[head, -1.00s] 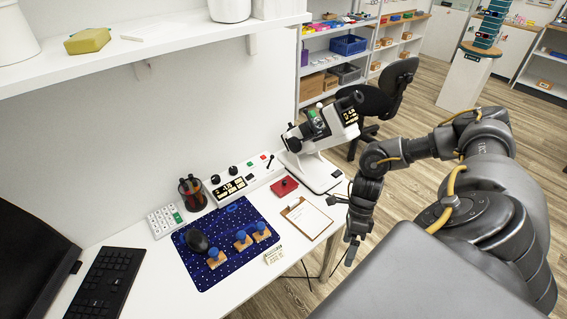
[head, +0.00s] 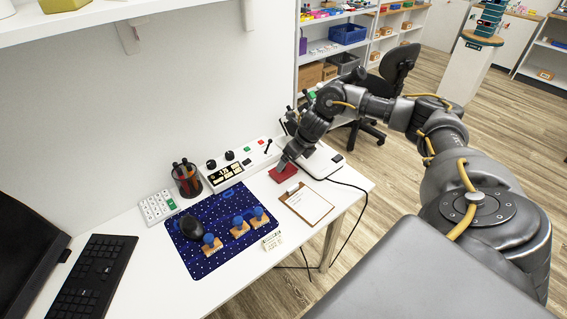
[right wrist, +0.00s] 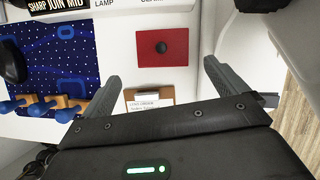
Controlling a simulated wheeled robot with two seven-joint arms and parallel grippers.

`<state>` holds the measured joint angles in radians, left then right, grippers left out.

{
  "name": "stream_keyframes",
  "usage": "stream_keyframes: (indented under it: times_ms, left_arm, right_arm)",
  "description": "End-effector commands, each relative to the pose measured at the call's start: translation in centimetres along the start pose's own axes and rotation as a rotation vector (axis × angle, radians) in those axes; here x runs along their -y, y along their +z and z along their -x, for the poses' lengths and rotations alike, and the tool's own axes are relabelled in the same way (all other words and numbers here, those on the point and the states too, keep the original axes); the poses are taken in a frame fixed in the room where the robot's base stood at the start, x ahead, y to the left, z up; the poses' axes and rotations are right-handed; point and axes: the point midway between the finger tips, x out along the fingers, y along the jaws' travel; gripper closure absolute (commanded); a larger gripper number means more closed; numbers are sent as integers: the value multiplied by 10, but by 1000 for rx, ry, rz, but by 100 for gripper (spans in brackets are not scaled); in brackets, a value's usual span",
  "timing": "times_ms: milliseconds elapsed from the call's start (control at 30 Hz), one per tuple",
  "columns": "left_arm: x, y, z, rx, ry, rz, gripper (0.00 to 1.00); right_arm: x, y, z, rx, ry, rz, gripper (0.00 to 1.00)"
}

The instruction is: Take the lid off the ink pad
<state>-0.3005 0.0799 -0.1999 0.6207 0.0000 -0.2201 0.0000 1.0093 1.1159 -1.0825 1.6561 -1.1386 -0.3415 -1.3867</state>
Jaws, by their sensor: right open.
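The ink pad (head: 281,175) is a flat red square on the white desk. My right gripper (head: 283,163) is above it and hides part of it in the head view. In the right wrist view the ink pad (right wrist: 150,60) shows whole, with a dark round knob (right wrist: 161,47) in the middle of its red lid. My right gripper (right wrist: 162,72) is open and empty there, its fingers spread wider than the pad. The pad lies just beyond the fingertips, and no contact shows. My left gripper is not in view.
A clipboard (head: 306,205) lies in front of the pad. A white control panel (head: 240,166) and a microscope base (head: 318,163) stand close by.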

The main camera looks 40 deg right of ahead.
Motion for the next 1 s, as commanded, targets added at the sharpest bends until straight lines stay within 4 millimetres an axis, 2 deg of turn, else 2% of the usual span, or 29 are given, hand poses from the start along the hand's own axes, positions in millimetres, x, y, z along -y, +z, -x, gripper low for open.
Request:
stream_keyframes:
  times_ms: [133, 433, 700, 1000]
  left_arm:
    - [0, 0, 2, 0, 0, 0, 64]
    - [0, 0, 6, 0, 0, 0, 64]
    - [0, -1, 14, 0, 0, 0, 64]
    - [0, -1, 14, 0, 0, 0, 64]
  right_arm:
    - [0, 0, -18, -2, 0, 0, 2]
    - [1, 1, -30, -3, 1, 1, 2]
    - [3, 3, -68, -3, 1, 0, 2]
    - [3, 3, -75, -1, 1, 2, 2]
